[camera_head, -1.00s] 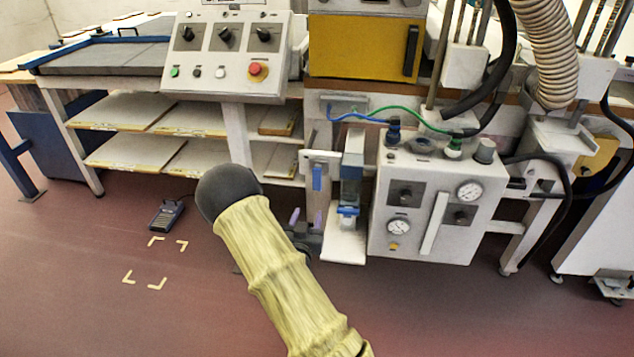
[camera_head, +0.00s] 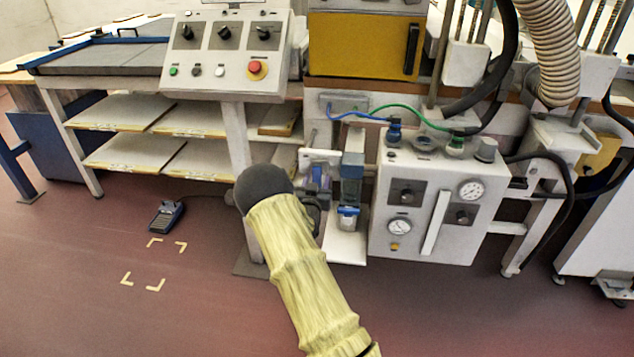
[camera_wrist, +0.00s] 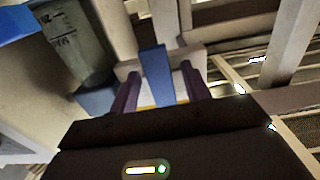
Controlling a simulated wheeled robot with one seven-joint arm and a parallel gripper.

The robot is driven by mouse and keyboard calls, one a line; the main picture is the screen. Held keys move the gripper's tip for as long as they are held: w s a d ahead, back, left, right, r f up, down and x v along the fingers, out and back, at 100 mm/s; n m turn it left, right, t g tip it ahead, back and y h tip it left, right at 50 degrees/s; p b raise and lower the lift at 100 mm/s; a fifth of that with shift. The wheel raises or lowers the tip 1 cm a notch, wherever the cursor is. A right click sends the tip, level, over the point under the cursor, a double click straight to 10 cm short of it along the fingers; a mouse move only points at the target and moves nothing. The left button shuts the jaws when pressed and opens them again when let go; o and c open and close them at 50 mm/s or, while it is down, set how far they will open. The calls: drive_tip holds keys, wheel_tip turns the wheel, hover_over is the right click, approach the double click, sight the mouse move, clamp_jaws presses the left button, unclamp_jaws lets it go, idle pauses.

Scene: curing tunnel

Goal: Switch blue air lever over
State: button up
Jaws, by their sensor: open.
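The blue air lever (camera_wrist: 155,72) is a flat, straight blue bar in front of a pale plate (camera_wrist: 190,58). In the wrist view it stands between the two purple fingers of my gripper (camera_wrist: 160,88), with a gap on each side. My gripper is open and empty, and I see no clear contact with the lever. In the head view my gripper (camera_head: 316,184) is small, at the white plate left of the air unit. There the fingers and the lever overlap and are hard to tell apart. My dark wrist joint and yellow-sleeved arm cover the area below left.
A clear filter bowl with blue parts (camera_head: 351,185) stands close right of the lever; it also shows in the wrist view (camera_wrist: 78,45). The white gauge box (camera_head: 430,205) is further right. A control panel (camera_head: 225,55) and shelves (camera_head: 125,112) are left.

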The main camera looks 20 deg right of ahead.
drive_tip(key=shift+w+d, duration=0.3)
drive_tip(key=shift+w, duration=0.15)
clamp_jaws()
